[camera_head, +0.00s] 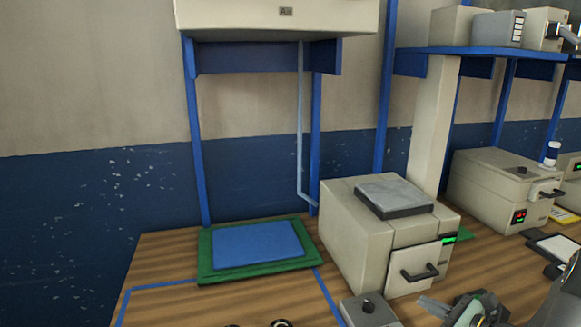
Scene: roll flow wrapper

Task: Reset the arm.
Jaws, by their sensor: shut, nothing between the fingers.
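My gripper (434,306) shows at the bottom right edge, low over the wooden bench and in front of the beige box machine. Its pale fingers point left and are shut, with nothing seen between them. The dark gripper body is partly cut off by the frame's lower edge. A dark part of my arm shows at the right edge.
A beige machine (355,240) with a handled door and a grey plate on top stands behind the gripper. A small grey knob box (368,310) sits just left of it. A green-rimmed blue mat (205,268) lies further left. Shelves (480,50) hang above.

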